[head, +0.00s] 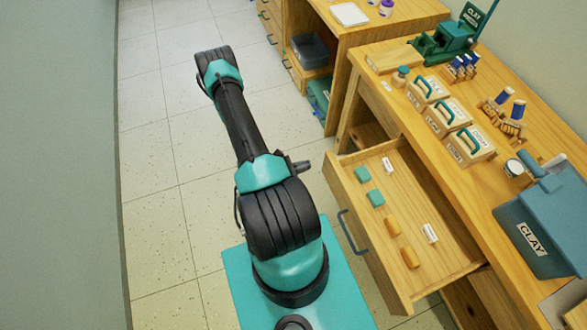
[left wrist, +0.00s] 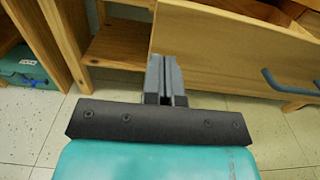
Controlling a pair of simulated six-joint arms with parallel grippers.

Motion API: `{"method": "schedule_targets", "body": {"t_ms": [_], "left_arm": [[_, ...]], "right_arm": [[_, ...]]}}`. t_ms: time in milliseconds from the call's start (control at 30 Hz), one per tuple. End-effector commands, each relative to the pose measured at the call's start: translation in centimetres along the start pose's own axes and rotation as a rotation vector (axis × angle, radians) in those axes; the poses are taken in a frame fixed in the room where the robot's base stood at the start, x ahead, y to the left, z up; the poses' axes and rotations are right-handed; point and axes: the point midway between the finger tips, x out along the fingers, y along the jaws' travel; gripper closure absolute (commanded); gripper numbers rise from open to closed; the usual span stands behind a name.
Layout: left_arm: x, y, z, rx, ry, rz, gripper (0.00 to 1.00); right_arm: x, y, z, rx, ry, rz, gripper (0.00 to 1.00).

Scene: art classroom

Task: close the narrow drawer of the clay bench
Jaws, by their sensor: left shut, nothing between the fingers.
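The clay bench (head: 440,150) stands on the right in the head view. One of its drawers (head: 345,185) is pulled far out toward the left, with a blue-grey handle (head: 352,232) on its front. In the left wrist view the drawer front (left wrist: 230,45) fills the upper right, and its handle (left wrist: 290,85) is at the right edge. My left gripper (head: 302,166) is shut and empty, near the far end of the drawer front. In the left wrist view its fingers (left wrist: 165,80) overlap that front's left end; I cannot tell whether they touch. My right gripper is not in view.
Green blocks (head: 376,198), orange blocks (head: 393,224) and white labelled pieces lie in the drawer. The bench top holds wooden boxes with green handles (head: 447,115) and a blue CLAY bin (head: 545,230). Another wooden bench (head: 400,20) stands beyond. Tiled floor (head: 180,130) is clear on the left.

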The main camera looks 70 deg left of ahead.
Motion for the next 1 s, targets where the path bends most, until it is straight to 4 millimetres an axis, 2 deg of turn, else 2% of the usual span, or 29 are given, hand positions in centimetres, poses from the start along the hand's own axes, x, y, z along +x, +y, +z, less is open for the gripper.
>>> {"method": "schedule_targets", "body": {"t_ms": [200, 400, 1000], "left_arm": [[3.1, -0.1, 0.0, 0.000, -0.002, -0.004, 1.00], [5.0, 0.0, 0.0, 0.000, -0.001, -0.001, 1.00], [5.8, -0.1, 0.0, 0.000, -0.001, -0.004, 1.00]], "right_arm": [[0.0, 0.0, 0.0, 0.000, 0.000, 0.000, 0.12], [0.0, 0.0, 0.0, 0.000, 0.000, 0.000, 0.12], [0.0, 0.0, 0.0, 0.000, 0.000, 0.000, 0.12]]}}
